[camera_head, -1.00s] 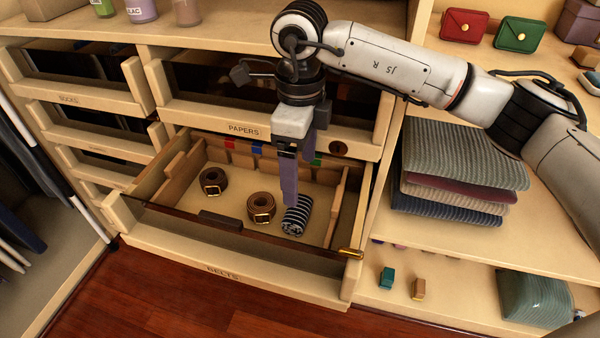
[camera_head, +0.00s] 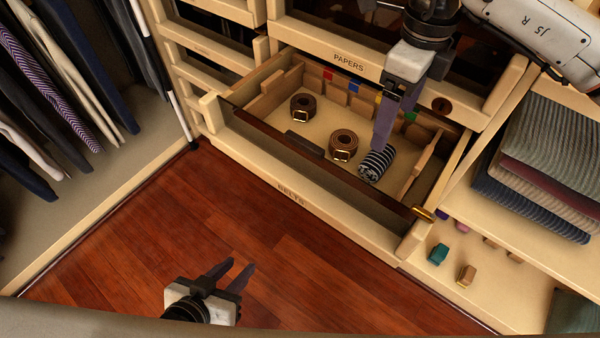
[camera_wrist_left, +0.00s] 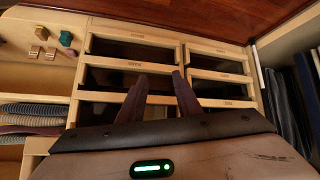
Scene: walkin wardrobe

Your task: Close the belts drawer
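The belts drawer (camera_head: 305,199) is pulled out below the papers drawer (camera_head: 357,68). Inside lie two coiled brown belts, one to the left (camera_head: 303,107) and one in the middle (camera_head: 343,146), and a coiled dark striped belt (camera_head: 376,165). My right gripper (camera_head: 384,140) points down into the drawer, its fingertips in front of or close above the striped belt; the finger gap is unclear. My left gripper (camera_head: 243,264) is open and empty over the floor, in front of the drawer and clear of it. Its parted fingers also show in the left wrist view (camera_wrist_left: 161,78).
Hanging clothes (camera_head: 80,110) stand at the left. Folded clothes (camera_head: 540,165) lie on a shelf at the right, with small teal (camera_head: 438,253) and tan (camera_head: 467,275) boxes lower down. The wooden floor (camera_head: 190,215) before the drawer is clear.

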